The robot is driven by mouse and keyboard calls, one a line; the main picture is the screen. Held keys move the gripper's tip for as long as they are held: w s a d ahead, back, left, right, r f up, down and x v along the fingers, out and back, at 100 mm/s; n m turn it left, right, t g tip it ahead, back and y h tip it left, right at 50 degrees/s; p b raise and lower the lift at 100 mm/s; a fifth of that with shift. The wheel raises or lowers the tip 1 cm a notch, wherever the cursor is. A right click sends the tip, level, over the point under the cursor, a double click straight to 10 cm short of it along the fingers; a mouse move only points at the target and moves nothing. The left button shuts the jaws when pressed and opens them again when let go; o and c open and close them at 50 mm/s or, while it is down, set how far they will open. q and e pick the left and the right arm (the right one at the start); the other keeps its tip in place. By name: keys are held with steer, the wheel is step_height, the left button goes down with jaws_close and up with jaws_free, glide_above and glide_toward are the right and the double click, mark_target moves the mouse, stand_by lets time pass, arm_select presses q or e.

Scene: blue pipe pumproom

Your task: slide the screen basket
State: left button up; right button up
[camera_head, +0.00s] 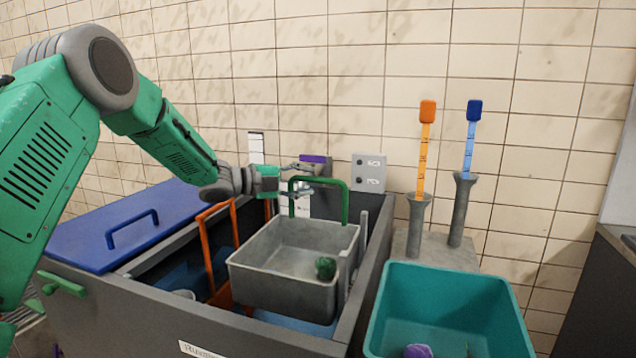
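The grey screen basket (290,262) is a metal box with a green handle (345,202) arching over its back part. It sits in the right part of a dark grey tank (368,275), high near the rim. My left gripper (308,178) reaches in from the left at the top of the green handle. Its fingers are small and overlap the handle, so I cannot tell whether they are closed on it. My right gripper is not in view.
A blue lid (125,225) covers the tank's left part. An orange handle (206,250) stands left of the basket. A teal bin (450,300) with a purple item is at the front right. Orange (425,150) and blue (470,140) gauge sticks stand in grey holders behind it.

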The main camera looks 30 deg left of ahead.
mark_target(319, 179)
arm_select(q)
steer(key=shift+w+a+f, duration=0.15)
steer(key=shift+w+f, duration=0.05)
steer(key=shift+w, duration=0.25)
steer(key=shift+w+a+f, duration=0.1)
steer(key=shift+w+f, duration=0.1)
steer(key=shift+w, duration=0.2)
steer(key=shift+w+d, duration=0.2)
steer(key=shift+d, duration=0.15)
steer(key=d, duration=0.1)
steer(key=d+r, duration=0.1)
steer(key=d, duration=0.1)
steer(key=shift+d+r, duration=0.1)
steer(key=shift+d, duration=0.1)
steer(key=c, duration=0.3)
steer(key=shift+a, duration=0.1)
jaws_close()
steer(key=shift+w+a+f, duration=0.15)
steer(key=shift+a+f, duration=0.2)
steer(key=shift+a, duration=0.35)
steer(key=shift+w+a+f, duration=0.15)
steer(key=shift+a+f, duration=0.05)
steer(key=shift+a, duration=0.1)
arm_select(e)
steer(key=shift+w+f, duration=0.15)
arm_select(q)
steer(key=shift+d, duration=0.1)
